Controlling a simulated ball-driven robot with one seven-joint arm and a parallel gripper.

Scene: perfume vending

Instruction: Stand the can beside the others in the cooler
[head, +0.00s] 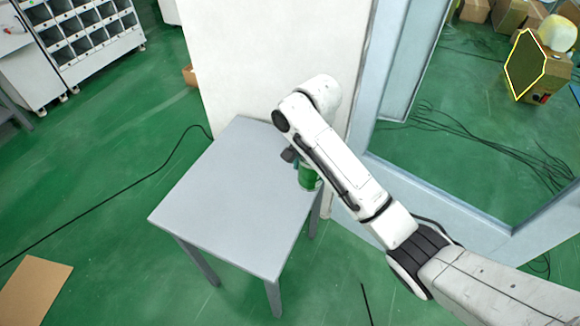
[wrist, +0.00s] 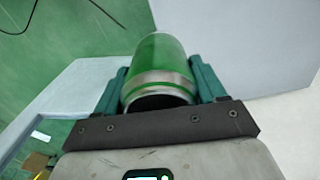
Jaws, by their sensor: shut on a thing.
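A green can (head: 308,178) with a silver rim shows below my arm's wrist, over the right edge of the grey table in the head view. It also shows in the wrist view (wrist: 160,62), between two teal fingers. My gripper (wrist: 160,84) is shut on the can's sides. In the head view the arm hides most of the gripper. I cannot tell how far the can is above the table. No cooler or other cans can be made out in either view.
The grey table (head: 225,200) has a bare top. A white panel (head: 270,60) stands behind it, and a grey-blue frame (head: 440,200) stands to the right. Black cables (head: 480,145) lie on the green floor. Cardboard boxes (head: 508,14) are at the far right.

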